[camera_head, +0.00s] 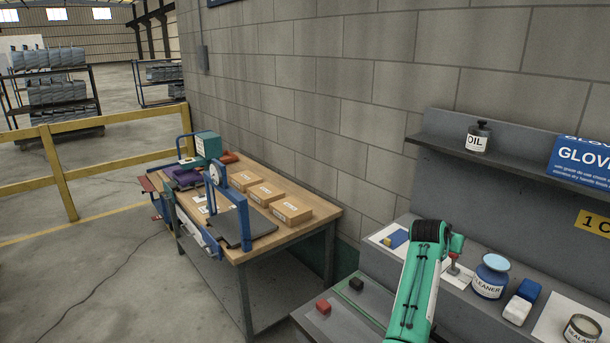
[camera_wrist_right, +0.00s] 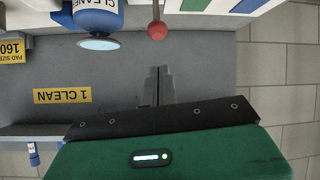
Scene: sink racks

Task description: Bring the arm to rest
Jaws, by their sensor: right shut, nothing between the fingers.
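My right arm (camera_head: 418,285), green with a black joint, reaches up from the bottom over the grey bench at the right of the head view. Its gripper fingers are not clear in that view. In the right wrist view my right gripper (camera_wrist_right: 158,72) is shut, with its two grey fingers together and nothing between them. A red ball-topped object (camera_wrist_right: 157,30) lies beyond the fingertips, apart from them. A blue CLEANER container (camera_wrist_right: 98,18) is to its left in that view. My left gripper is not in view.
The CLEANER container (camera_head: 490,277), a blue-and-white block (camera_head: 519,308) and a tin (camera_head: 582,328) stand right of my arm. An OIL bottle (camera_head: 478,137) is on the shelf above. A wooden table (camera_head: 328,213) with boxes stands at left, near open floor.

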